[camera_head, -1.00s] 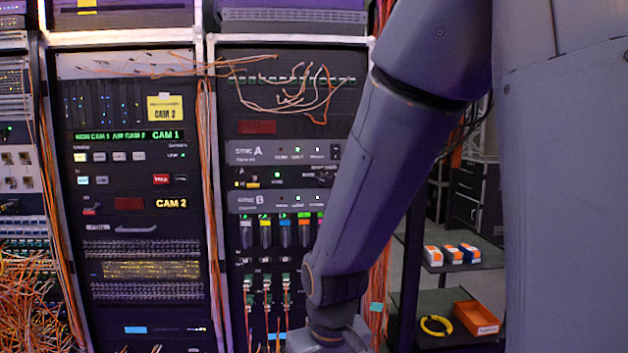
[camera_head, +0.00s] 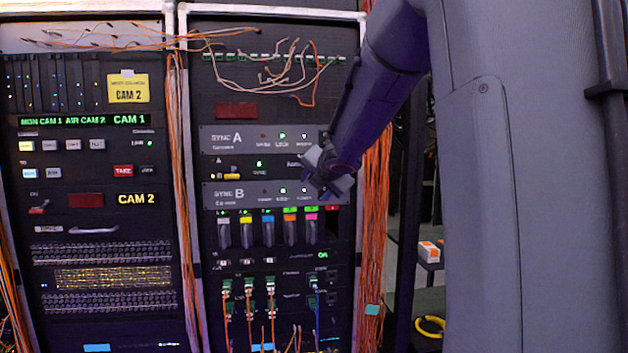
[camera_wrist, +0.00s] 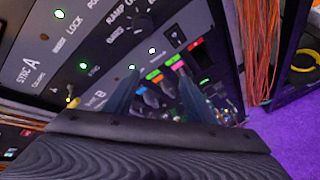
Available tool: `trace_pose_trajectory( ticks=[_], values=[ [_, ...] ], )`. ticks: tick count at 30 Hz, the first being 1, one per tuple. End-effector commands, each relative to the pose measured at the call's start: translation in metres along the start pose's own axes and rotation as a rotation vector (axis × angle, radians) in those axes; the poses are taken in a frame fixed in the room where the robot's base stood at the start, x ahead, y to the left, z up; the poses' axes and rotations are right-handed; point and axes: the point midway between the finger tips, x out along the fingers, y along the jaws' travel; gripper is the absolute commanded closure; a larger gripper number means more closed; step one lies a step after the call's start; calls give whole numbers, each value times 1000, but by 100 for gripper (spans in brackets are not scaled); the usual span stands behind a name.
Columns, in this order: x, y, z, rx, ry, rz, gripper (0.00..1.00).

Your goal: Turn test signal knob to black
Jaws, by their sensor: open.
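In the head view my gripper (camera_head: 328,183) is at the right end of the SYNC A and SYNC B panels, and the arm hides that corner, including the knob.
The SYNC B panel (camera_head: 240,196) has several coloured-top modules (camera_head: 268,230) below it. Orange cables (camera_head: 374,215) hang close to the right of the rack. A shelf with an orange-and-white box (camera_head: 429,252) stands further right. Purple floor (camera_wrist: 278,135) is clear.

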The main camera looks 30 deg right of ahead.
Motion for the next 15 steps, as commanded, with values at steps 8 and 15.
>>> trace_pose_trajectory(
  ticks=[8, 15],
  values=[
    [7, 28, 62, -573, -45, 91, 50],
    [20, 32, 68, -659, -47, 98, 50]
  ],
)
